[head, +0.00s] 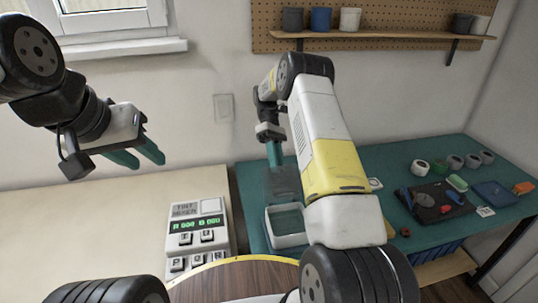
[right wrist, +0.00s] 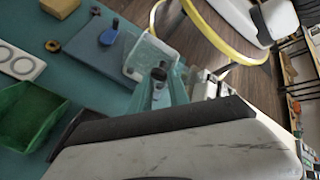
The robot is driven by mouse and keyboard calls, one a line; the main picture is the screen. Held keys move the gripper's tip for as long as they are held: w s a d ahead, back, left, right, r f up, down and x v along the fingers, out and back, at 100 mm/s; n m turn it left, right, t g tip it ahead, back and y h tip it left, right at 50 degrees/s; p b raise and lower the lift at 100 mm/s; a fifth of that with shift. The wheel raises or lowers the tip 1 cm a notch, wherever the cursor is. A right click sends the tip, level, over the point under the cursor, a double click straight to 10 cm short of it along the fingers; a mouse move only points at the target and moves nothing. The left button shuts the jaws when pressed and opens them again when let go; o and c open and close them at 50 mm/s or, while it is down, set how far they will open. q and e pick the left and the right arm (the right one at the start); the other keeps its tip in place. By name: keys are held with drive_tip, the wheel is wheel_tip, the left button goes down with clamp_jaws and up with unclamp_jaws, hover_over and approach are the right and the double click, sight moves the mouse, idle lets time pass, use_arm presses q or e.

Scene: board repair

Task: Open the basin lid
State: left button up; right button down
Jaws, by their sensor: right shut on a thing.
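The basin (head: 287,240) is a white-rimmed square tub with teal inside, on the teal bench. Its dark grey lid (head: 286,183) stands tilted up at the basin's far side, and the basin's inside shows. My right gripper (head: 274,158) reaches down to the lid and is shut on it; the exact grip is small in the head view. The right wrist view shows a small dark round part (right wrist: 158,74) between its teal fingers, with the pale basin (right wrist: 149,55) beyond. My left gripper (head: 143,158) is open and empty above the beige table at the left.
A tint mixer (head: 197,237) stands on the beige table left of the basin. A dark tray with tools (head: 436,203) and several small cups lie on the right of the bench. A shelf with cups (head: 385,35) hangs on the wall. A green bin (right wrist: 28,115) shows in the wrist view.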

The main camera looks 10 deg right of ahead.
drive_tip(key=shift+d+f, duration=0.5)
drive_tip(key=shift+f, duration=0.15)
drive_tip(key=c, duration=1.2)
unclamp_jaws()
drive_tip(key=shift+d+g, duration=0.15)
drive_tip(key=shift+g, duration=0.15)
drive_tip(key=shift+s, duration=0.1)
drive_tip(key=shift+r, duration=0.2)
drive_tip(key=r, duration=0.3)
drive_tip(key=shift+s+r, duration=0.2)
drive_tip(key=shift+r, duration=0.1)
drive_tip(key=s+a, duration=0.2)
drive_tip(key=s, duration=0.5)
drive_tip(key=s+a+r, duration=0.1)
drive_tip(key=s+a, duration=0.1)
drive_tip(key=s, duration=0.5)
drive_tip(key=shift+s+a+r, duration=0.2)
drive_tip(key=shift+s+a, duration=0.2)
